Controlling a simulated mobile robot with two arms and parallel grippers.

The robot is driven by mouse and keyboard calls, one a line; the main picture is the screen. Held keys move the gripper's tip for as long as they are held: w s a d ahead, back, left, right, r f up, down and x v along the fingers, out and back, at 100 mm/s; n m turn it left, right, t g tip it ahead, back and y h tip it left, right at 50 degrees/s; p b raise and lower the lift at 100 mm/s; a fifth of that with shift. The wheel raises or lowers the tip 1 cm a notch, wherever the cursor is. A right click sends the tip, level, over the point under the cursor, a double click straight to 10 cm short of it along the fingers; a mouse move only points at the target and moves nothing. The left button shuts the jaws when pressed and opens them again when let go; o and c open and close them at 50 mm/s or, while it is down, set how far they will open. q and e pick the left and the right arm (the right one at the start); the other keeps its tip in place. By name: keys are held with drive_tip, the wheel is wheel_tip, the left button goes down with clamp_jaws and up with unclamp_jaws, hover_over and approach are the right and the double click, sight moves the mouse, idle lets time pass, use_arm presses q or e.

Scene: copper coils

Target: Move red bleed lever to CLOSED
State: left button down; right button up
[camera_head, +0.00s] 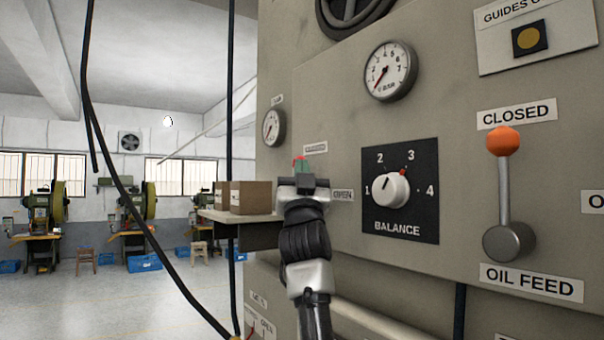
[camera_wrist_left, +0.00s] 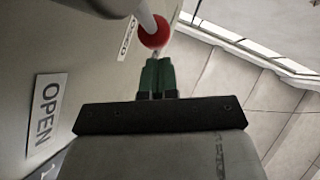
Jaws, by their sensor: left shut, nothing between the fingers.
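The red bleed lever shows in the left wrist view as a red ball knob (camera_wrist_left: 154,32) on a pale rod, just beyond my fingertips. In the head view only a speck of red (camera_head: 298,161) shows at the gripper tip; the rest is hidden behind my gripper. My left gripper (camera_head: 302,166) has green fingers and points up beside the grey panel. In the left wrist view its fingers (camera_wrist_left: 157,62) are shut together and empty, with the tips close under the knob. I cannot tell whether they touch it. An OPEN label (camera_wrist_left: 46,116) is on the panel. My right gripper is not in view.
An orange-knobbed OIL FEED lever (camera_head: 503,141) and a BALANCE dial (camera_head: 391,190) are on the panel to the right. Cardboard boxes (camera_head: 250,197) sit on a shelf (camera_head: 236,217) behind my arm. Black cables (camera_head: 140,220) hang at the left.

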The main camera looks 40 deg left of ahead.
use_arm(q)
drive_tip(key=b+v, duration=0.4)
drive_tip(key=v, duration=0.6)
drive_tip(key=shift+w+f, duration=0.1)
drive_tip(key=shift+w, duration=0.05)
